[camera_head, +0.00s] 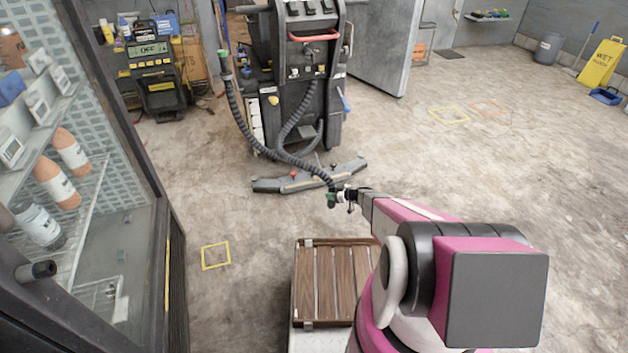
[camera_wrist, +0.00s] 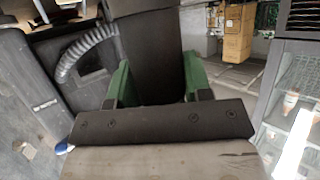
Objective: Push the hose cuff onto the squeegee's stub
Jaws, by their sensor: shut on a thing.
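My gripper (camera_head: 333,199) is in front of the right half of the squeegee (camera_head: 280,184) in the head view. In the wrist view, the green fingers of my gripper (camera_wrist: 157,85) are shut on a wide dark piece, the hose cuff (camera_wrist: 155,45). The ribbed black hose (camera_head: 246,125) runs from the machine's upper left down to my gripper. The squeegee lies on the floor before the machine. Small parts stick up from its middle, but I cannot tell which is the stub. The cuff is mostly hidden by my gripper in the head view, and contact with the stub cannot be seen.
The floor scrubber (camera_head: 300,75) stands behind the squeegee. A slatted wooden crate (camera_head: 325,285) is below my arm. A glass-door freezer (camera_head: 125,240) fills the left. A yellow wet-floor sign (camera_head: 602,63) is at the far right. The floor right of the scrubber is clear.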

